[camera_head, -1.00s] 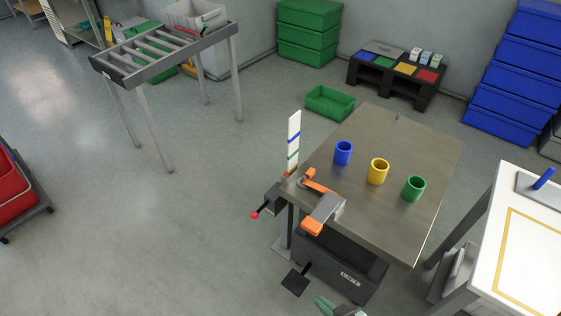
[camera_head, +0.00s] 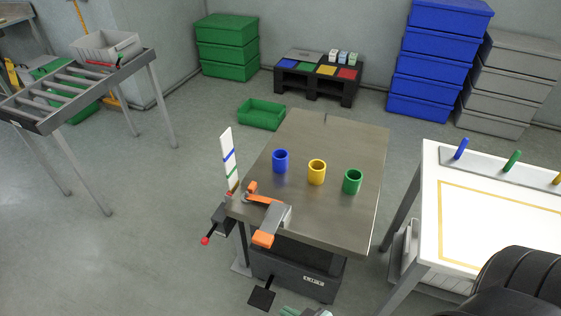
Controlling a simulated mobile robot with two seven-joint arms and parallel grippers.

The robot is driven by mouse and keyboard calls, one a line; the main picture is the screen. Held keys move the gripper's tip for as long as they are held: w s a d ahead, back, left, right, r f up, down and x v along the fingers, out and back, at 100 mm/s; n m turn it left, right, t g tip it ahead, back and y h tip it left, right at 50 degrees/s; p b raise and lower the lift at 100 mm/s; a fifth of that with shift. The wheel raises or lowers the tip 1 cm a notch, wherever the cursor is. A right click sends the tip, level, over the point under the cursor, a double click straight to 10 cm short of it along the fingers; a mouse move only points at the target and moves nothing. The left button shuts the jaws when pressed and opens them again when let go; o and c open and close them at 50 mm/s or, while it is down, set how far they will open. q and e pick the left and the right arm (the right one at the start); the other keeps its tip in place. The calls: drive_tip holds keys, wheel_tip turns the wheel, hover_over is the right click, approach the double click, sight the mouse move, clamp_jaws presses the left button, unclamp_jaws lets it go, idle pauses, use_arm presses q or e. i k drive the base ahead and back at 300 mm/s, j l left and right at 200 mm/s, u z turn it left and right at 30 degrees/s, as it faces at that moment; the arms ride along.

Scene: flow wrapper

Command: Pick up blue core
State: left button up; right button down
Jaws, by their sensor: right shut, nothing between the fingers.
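The blue core (camera_head: 280,161) is a short hollow cylinder standing upright on the grey metal table (camera_head: 330,226), at the left end of a row. A yellow core (camera_head: 317,172) and a green core (camera_head: 352,181) stand to its right, spaced apart. My right gripper (camera_head: 303,312) shows only partly at the bottom edge, well in front of and apart from the blue core; it is shut and empty. My left gripper is not in view.
An orange-and-grey clamp-like device (camera_head: 268,215) sits on the table's near left corner, by an upright white striped strip (camera_head: 228,158). A white table (camera_head: 495,235) with coloured pegs stands right. A green bin (camera_head: 262,114) lies behind. A roller conveyor (camera_head: 75,88) is at left.

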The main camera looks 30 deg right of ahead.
sight(279, 156)
drive_tip(key=z, duration=2.55)
drive_tip(key=u, duration=1.6)
drive_tip(key=i+j+z, duration=0.1)
drive_tip(key=z, duration=0.3)
drive_tip(key=j+z, duration=0.6)
drive_tip(key=z, duration=0.25)
drive_tip(key=i+j, duration=0.4)
drive_tip(key=j, duration=0.15)
